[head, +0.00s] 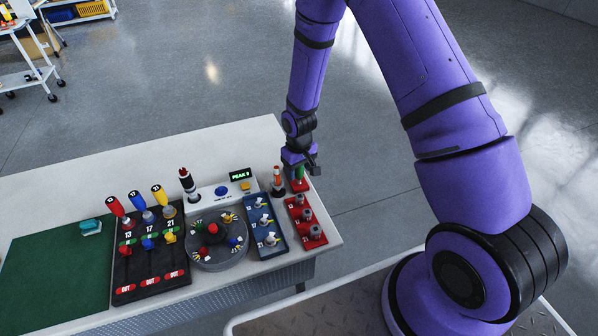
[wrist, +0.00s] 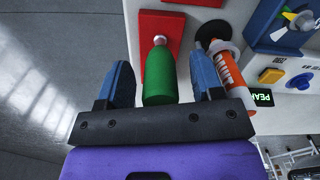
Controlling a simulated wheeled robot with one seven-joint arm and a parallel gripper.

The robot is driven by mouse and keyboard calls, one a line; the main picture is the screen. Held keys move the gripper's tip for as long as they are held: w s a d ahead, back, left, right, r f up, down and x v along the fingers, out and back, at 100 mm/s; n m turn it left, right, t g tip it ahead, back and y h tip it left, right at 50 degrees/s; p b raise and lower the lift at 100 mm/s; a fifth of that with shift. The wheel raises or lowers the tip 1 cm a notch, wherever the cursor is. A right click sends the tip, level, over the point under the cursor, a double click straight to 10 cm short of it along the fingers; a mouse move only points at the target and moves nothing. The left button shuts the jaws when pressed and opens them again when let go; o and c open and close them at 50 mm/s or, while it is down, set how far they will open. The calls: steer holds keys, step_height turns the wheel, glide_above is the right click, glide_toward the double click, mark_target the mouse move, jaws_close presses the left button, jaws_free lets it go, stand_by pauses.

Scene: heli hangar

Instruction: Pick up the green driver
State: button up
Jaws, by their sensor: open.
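The green driver (wrist: 161,78) stands with its metal tip down toward a red block (wrist: 148,28) in the wrist view. In the head view its green handle (head: 299,172) shows small at the table's far right, partly hidden by my gripper. My gripper (wrist: 163,68) is open, with one blue finger on each side of the green handle. A gap shows between the left finger and the handle, and another on the right. In the head view my gripper (head: 300,163) is right above the block.
An orange and white tube (wrist: 228,72) stands close beside my right finger in the wrist view. A red rack (head: 306,222), a blue rack (head: 266,227), a round tray (head: 217,258) and a black panel with several drivers (head: 150,262) fill the table front. The left back of the table is clear.

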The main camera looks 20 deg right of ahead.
steer(key=shift+f, duration=0.35)
steer(key=shift+c, duration=0.2)
steer(key=c, duration=0.9)
steer(key=shift+c, duration=0.2)
steer(key=shift+r, duration=0.15)
